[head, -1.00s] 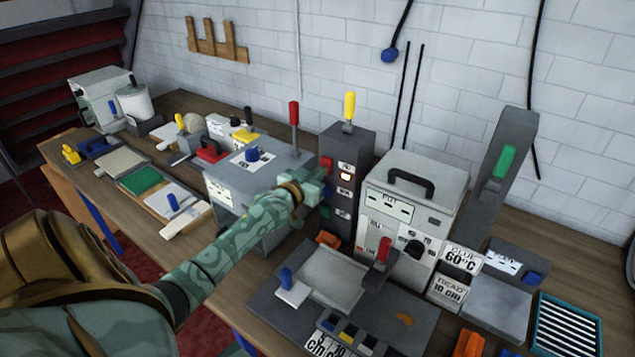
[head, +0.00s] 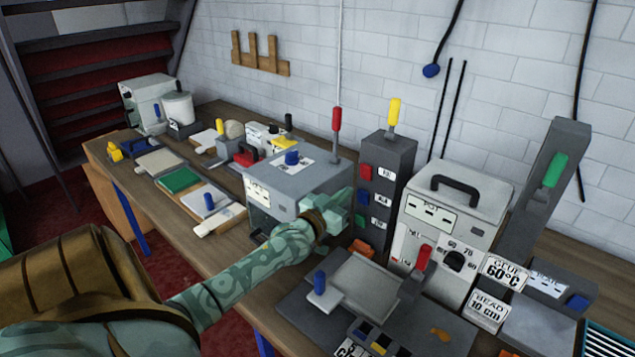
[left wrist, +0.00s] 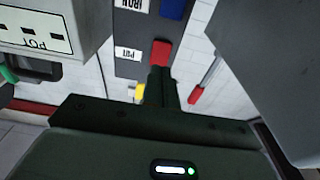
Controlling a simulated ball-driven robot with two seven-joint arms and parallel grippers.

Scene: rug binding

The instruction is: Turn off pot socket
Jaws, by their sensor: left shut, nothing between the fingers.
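The grey socket tower (head: 393,150) stands on the bench with a red, a blue and a green switch on its near side. The red switch (head: 365,172) is the top one. In the left wrist view the picture is upside down, and the red switch (left wrist: 161,52) sits beside the POT label (left wrist: 128,54). My left gripper (head: 345,210) is shut and empty, left of the tower and below the red switch. In the left wrist view its fingertips (left wrist: 160,72) overlap the red switch's edge; I cannot tell whether they touch. My right gripper is not in view.
The white POT box (head: 455,210) with a black handle stands right of the tower. A grey machine (head: 290,185) with a red lever (head: 337,120) stands to its left. A blue-handled tool (head: 320,290) stands in front. The tower's top has a yellow lever (head: 394,112).

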